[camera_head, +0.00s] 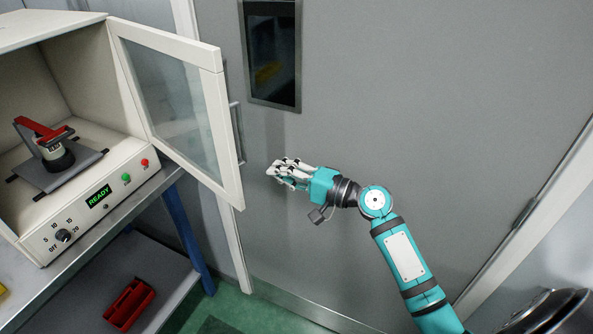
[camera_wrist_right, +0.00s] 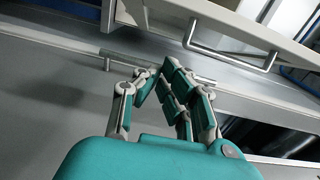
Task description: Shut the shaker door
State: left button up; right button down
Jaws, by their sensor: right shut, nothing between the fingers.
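The shaker (camera_head: 95,200) is a cream box at the left in the head view, with a green READY display on its front. Its door (camera_head: 222,120), a white frame with a clear pane, stands wide open, swung out to the right. A metal bar handle (camera_head: 239,135) shows beside the door's outer edge; a handle on a white panel also shows in the wrist view (camera_wrist_right: 232,57). My right gripper (camera_head: 272,170) is shut and empty, to the right of the door and apart from it. Its closed fingers show in the wrist view (camera_wrist_right: 163,75). My left gripper is not in view.
Inside the shaker, a small vessel (camera_head: 57,155) sits under a red clamp on a dark platform. The shaker stands on a metal bench (camera_head: 150,190) with a red tray (camera_head: 130,305) below.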

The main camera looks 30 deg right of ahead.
jog(key=w+a+p, duration=0.2)
jog(key=a+p, duration=0.1)
jog(key=a, duration=0.3)
jog(key=shift+a, duration=0.1)
